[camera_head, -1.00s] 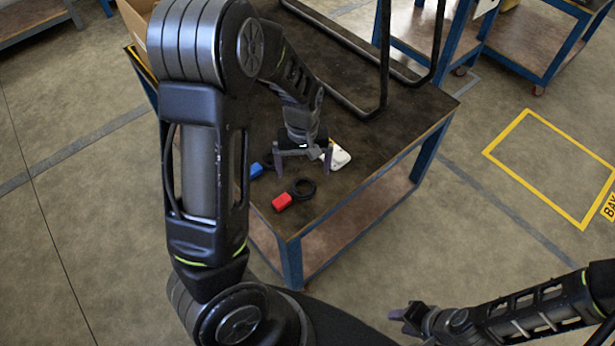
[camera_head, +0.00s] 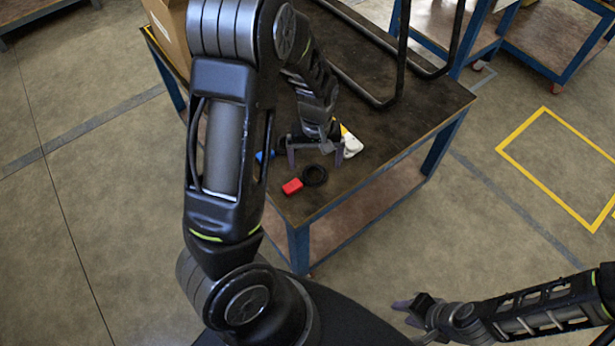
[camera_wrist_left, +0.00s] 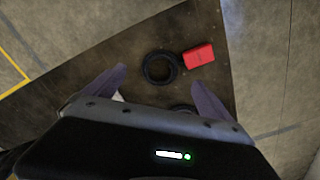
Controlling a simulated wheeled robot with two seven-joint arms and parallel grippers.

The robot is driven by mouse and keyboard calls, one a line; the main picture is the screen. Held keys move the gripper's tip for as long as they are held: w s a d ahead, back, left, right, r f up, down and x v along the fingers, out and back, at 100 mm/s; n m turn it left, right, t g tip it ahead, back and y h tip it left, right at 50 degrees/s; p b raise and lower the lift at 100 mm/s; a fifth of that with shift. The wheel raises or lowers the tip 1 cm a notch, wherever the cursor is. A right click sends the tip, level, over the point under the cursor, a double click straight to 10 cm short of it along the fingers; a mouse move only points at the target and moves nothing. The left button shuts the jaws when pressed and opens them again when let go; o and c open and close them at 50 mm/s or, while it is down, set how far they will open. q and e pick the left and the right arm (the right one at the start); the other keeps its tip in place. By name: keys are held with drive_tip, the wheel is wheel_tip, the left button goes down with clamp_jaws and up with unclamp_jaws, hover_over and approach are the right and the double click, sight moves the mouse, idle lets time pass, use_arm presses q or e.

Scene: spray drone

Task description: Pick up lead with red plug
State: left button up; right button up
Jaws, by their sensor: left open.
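The lead with the red plug lies on the dark table top (camera_head: 400,141) near its front corner. Its red plug (camera_head: 292,187) is at the left and its black coil (camera_head: 314,175) is beside it. In the left wrist view the coil (camera_wrist_left: 160,67) lies ahead between the fingers, with the red plug (camera_wrist_left: 198,55) to its right. My left gripper (camera_head: 315,163) is open and empty, just behind the coil in the head view. My right gripper (camera_head: 408,311) is away from the table at the lower right; its finger gap is not clear.
A blue plug (camera_head: 264,156) lies left of my left gripper, partly hidden. A black tubular frame (camera_head: 402,60) stands on the table, and a cardboard box (camera_head: 170,32) is at the back left.

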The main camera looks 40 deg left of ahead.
sight(314, 174)
use_arm(q)
wheel_tip(314, 174, down, 5)
drive_tip(key=shift+s, duration=0.1)
idle(0.7)
drive_tip(key=c, duration=1.5)
